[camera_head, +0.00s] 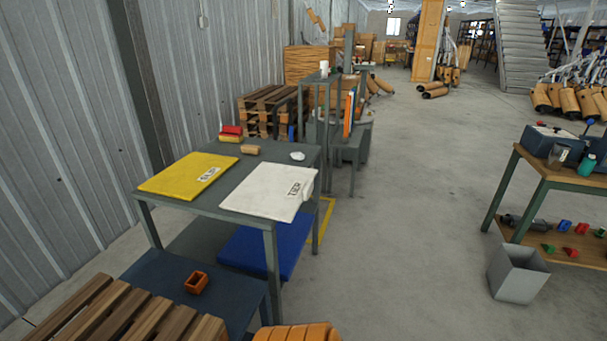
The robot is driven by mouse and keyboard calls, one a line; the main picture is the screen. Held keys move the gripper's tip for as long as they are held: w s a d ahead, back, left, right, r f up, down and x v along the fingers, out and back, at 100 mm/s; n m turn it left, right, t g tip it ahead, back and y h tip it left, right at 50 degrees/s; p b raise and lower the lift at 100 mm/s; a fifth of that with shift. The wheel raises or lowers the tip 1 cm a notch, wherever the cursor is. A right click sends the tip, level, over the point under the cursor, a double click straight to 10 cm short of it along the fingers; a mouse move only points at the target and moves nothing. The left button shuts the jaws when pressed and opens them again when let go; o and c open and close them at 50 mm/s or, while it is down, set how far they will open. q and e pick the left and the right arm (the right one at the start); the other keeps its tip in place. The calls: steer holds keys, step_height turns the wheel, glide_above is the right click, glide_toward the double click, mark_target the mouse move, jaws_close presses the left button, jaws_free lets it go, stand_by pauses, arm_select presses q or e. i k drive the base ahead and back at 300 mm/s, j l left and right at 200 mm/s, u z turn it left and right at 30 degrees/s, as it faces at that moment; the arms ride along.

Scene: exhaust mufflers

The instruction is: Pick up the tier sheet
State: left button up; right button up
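The tier sheet (266,191) is white, with dark lettering that seems to read TIER. It lies flat on the right part of a grey-topped table (219,202), reaching its front and right edges. A yellow sheet (188,174) with a small white label lies apart from it on the table's left part. Neither of my grippers shows in this view.
A red and yellow stack (231,134), a tan block (250,149) and a crumpled white item (297,156) sit along the table's back. A wooden pallet (120,318) is in front. Open floor (400,200) lies right, before a workbench (560,181) and grey bin (517,276).

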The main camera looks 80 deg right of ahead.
mark_target(272, 191)
steer(key=z, duration=2.55)
steer(key=i+l+u, duration=0.15)
steer(key=i+l, duration=0.15)
steer(key=i+l+u, duration=0.3)
steer(key=i+l, duration=0.2)
steer(key=l, duration=0.2)
steer(key=i+l+u, duration=0.15)
steer(key=l, duration=0.25)
steer(key=i+l+u, duration=0.1)
steer(key=i+l, duration=0.2)
steer(key=l, duration=0.15)
